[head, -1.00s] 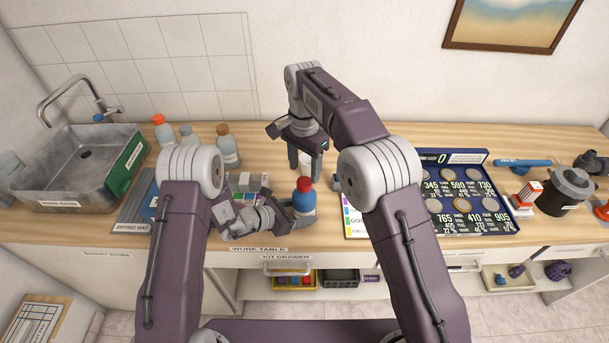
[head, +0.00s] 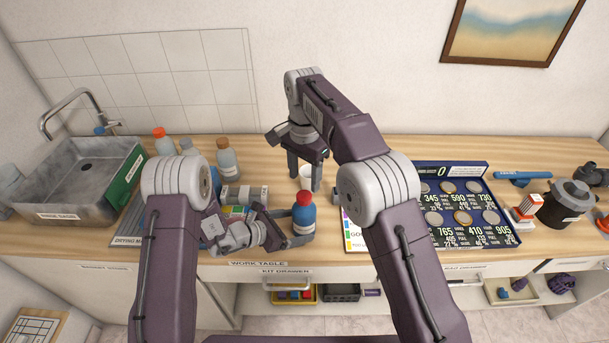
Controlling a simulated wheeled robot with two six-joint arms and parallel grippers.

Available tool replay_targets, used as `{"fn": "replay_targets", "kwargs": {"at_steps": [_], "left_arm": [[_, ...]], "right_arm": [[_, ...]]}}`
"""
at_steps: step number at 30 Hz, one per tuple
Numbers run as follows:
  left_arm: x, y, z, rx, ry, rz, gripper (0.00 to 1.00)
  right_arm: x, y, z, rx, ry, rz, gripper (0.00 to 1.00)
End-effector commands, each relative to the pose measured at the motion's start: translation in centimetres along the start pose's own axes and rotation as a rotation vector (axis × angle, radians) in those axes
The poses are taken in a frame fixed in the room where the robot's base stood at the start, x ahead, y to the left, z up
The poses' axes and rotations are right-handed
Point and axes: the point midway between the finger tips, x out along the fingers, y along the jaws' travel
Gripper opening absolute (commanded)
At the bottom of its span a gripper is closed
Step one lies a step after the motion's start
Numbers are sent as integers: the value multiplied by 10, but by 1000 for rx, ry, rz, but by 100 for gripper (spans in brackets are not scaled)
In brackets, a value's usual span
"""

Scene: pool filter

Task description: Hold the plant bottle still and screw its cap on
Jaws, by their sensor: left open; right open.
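A blue bottle (head: 301,219) with a red cap (head: 304,198) on top stands upright near the table's front edge. I cannot read a label to confirm it is the plant bottle, nor tell how tight the cap is. My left gripper (head: 291,228) is open and low at the bottle's left side, with its fingers close around it; contact is unclear. My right gripper (head: 305,176) is open and points down behind the bottle. A small white cup-like thing (head: 307,172) shows between its fingers; I cannot tell whether they touch it.
Several bottles, one brown-capped (head: 226,162), stand at the back left by the sink (head: 84,178). A blue counting board (head: 510,238) lies right of my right arm. A grey-white box (head: 233,195) sits behind my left gripper.

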Motion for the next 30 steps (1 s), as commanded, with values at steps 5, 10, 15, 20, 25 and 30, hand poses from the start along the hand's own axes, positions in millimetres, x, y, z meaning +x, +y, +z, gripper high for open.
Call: {"fn": "replay_targets", "kwargs": {"at_steps": [5,10,15,20,25,30], "left_arm": [[-49,2,1,-1,-2,6,90],[-81,1,0,0,-2,4,90],[-94,0,0,1,-1,0,90],[-94,0,0,1,-1,-1,90],[-94,0,0,1,-1,-1,90],[-91,-4,4,15,-3,-12,90]], "right_arm": [[0,0,0,0,0,0,55],[0,0,0,0,0,0,55],[0,0,0,0,0,0,55],[0,0,0,0,0,0,55],[0,0,0,0,0,0,55],[-4,4,-8,17,3,-6,55]]}}
